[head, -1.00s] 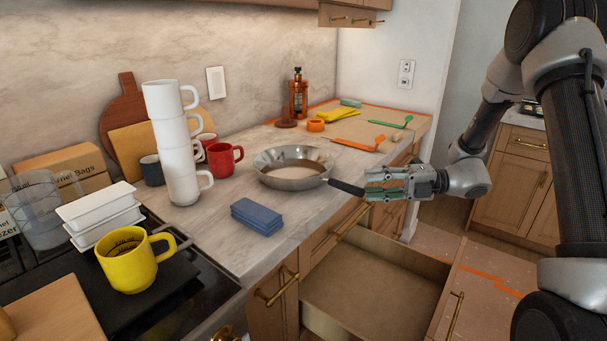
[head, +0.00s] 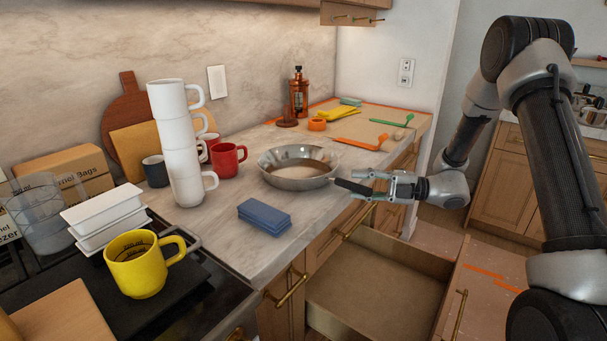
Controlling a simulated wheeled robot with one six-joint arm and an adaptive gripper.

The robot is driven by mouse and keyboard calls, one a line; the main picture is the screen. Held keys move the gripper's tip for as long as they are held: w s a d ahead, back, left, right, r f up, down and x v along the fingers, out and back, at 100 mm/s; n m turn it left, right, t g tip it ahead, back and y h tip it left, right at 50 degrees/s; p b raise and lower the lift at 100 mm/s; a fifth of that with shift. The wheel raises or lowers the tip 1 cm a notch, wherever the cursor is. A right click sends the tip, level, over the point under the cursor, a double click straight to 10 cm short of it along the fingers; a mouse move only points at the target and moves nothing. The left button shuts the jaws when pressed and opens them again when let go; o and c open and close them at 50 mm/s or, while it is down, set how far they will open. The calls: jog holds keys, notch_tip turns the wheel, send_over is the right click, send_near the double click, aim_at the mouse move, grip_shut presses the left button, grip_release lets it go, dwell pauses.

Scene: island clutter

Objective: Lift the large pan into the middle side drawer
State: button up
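The large pan (head: 290,183) is a shiny metal frying pan. It sits upright on the marble counter near its front edge, with its dark handle (head: 352,187) pointing right and out over the edge. My gripper (head: 362,182) is at the handle's outer end, with its fingers pointing left toward the pan. The fingers look apart, with the handle end at or between them; the exact contact is too small to make out. The middle side drawer (head: 375,285) is pulled out below the counter, to the lower right of the pan, and looks empty.
A stack of white mugs (head: 186,165) and a red mug (head: 227,160) stand left of the pan. An orange utensil (head: 355,143) lies behind it. A yellow mug (head: 142,265) stands at lower left.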

aim_at(340, 182)
jog(key=a, duration=0.3)
jog(key=w+a, duration=0.1)
jog(key=a, duration=0.1)
jog(key=shift+a+f, duration=0.15)
jog(key=shift+a, duration=0.1)
grip_shut()
